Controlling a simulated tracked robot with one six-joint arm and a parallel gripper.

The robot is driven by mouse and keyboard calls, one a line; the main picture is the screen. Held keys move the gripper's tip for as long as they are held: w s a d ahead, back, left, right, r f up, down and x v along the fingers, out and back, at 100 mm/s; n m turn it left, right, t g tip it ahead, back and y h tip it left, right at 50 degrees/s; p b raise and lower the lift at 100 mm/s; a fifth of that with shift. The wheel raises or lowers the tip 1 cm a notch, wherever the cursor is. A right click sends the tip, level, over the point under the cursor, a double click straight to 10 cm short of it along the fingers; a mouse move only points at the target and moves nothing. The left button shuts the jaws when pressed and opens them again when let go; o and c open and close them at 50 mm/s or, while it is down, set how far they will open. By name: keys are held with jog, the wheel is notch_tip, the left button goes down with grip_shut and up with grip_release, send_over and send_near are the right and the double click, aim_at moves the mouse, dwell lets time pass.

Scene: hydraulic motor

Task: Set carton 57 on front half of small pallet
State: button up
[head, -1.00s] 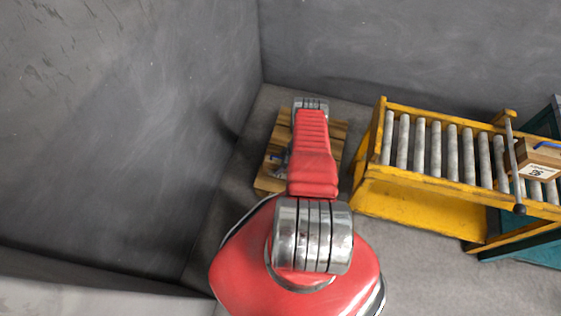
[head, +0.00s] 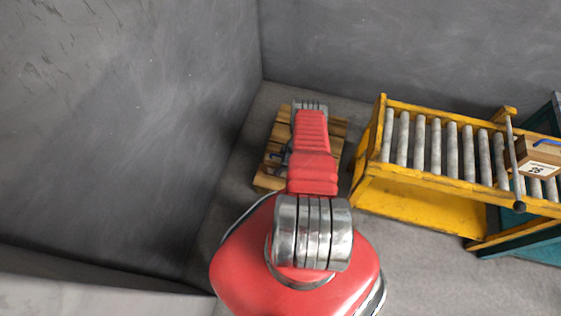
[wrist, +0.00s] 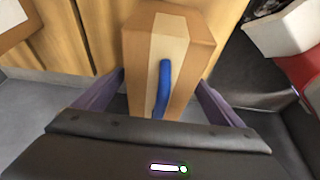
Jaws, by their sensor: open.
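A brown carton (wrist: 148,65) with a pale tape strip and a blue handle (wrist: 163,90) stands on wooden planks in the wrist view. Its number does not show. My gripper (wrist: 160,105) is open, with one finger on each side of the carton; whether they touch it I cannot tell. The small pallet (head: 338,130) lies on the floor in the head view, and its planks also show in the wrist view (wrist: 75,35).
A yellow roller conveyor (head: 420,205) stands right of the pallet. On it is another carton (head: 540,155) with a blue handle and a label I cannot read surely. A carton corner (wrist: 12,22) shows upper left in the wrist view. Grey walls close in behind and left.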

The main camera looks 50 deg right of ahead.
jog(key=shift+v, duration=6.05)
jog(key=shift+a, duration=0.1)
